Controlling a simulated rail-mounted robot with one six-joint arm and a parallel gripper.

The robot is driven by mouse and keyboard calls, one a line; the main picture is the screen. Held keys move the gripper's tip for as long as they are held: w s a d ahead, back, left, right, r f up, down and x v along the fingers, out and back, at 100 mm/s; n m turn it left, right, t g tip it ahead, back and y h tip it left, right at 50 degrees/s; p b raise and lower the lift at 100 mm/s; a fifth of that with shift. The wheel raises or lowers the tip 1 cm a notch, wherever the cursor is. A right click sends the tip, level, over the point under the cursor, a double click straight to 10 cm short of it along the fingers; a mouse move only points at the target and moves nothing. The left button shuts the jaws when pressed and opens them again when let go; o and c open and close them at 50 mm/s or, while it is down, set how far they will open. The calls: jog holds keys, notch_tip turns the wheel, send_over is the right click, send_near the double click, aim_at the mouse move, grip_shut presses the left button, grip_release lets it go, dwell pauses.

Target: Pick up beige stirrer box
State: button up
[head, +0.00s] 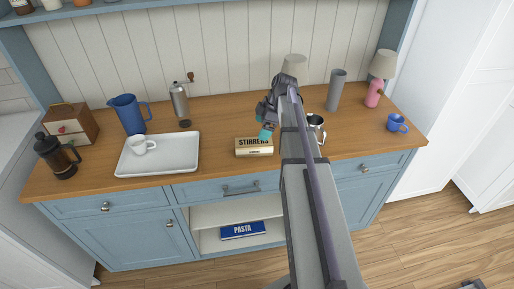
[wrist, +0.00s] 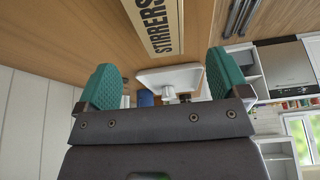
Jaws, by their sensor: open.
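The beige stirrer box (head: 254,151), marked "STIRRERS" in black, lies on the wooden counter near its front edge in the head view. In the wrist view the box (wrist: 160,22) shows at the top centre, beyond the fingertips, with its lettering turned sideways. My gripper (head: 266,133) is just above and at the right end of the box in the head view. Its two teal fingers are spread apart in the wrist view (wrist: 162,80), with nothing between them. Whether a finger touches the box I cannot tell. My arm hides part of the counter right of the box.
Left of the box is a white tray (head: 182,166) with a white cup (head: 142,145). Behind stand a blue pitcher (head: 129,115) and a grinder (head: 180,105). Right of my arm are a metal jug (head: 316,128), a grey cylinder (head: 335,91) and a blue mug (head: 397,123).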

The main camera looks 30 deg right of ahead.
aim_at(254, 142)
jog(key=b+x, duration=0.4)
jog(key=x, duration=0.1)
jog(key=shift+f, duration=0.3)
jog(key=shift+r, duration=0.1)
jog(key=b+x, duration=0.4)
jog(key=x, duration=0.1)
jog(key=shift+d+b, duration=0.15)
jog(key=shift+b, duration=0.25)
jog(key=c, duration=1)
